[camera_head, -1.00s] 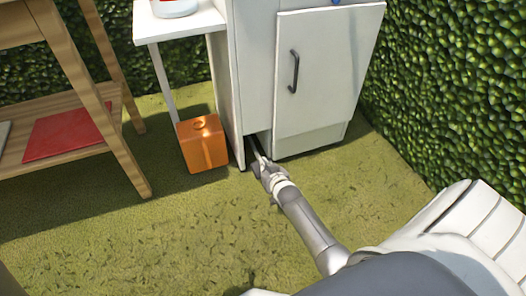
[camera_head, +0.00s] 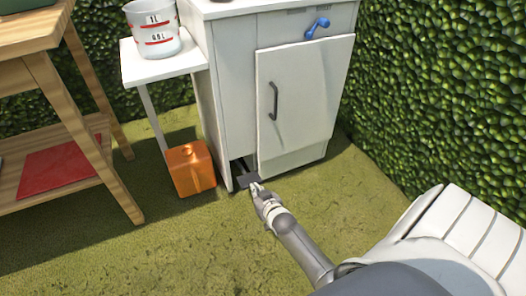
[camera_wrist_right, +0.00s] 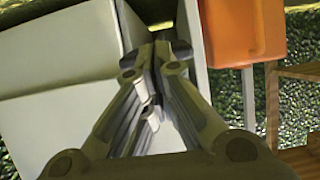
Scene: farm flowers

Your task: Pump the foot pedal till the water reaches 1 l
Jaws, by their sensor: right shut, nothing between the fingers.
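A dark foot pedal (camera_head: 243,180) sticks out of the slot at the bottom of the white cabinet (camera_head: 230,110). My right gripper (camera_head: 256,189) is shut and empty at the pedal's front end; I cannot tell whether it touches. In the right wrist view its closed fingers (camera_wrist_right: 160,48) point into the gap by the white panels, and the pedal is not clearly seen. A measuring jug (camera_head: 153,32) with red lines at 1 L and 0.5 L stands on the side shelf (camera_head: 158,68). I cannot make out its water level. My left gripper is not in view.
An orange canister (camera_head: 189,170) stands on the grass left of the slot, and it also shows in the right wrist view (camera_wrist_right: 245,30). A wooden table (camera_head: 100,110) with a red item (camera_head: 55,170) is at the left. Hedges close off the back and right. The front grass is clear.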

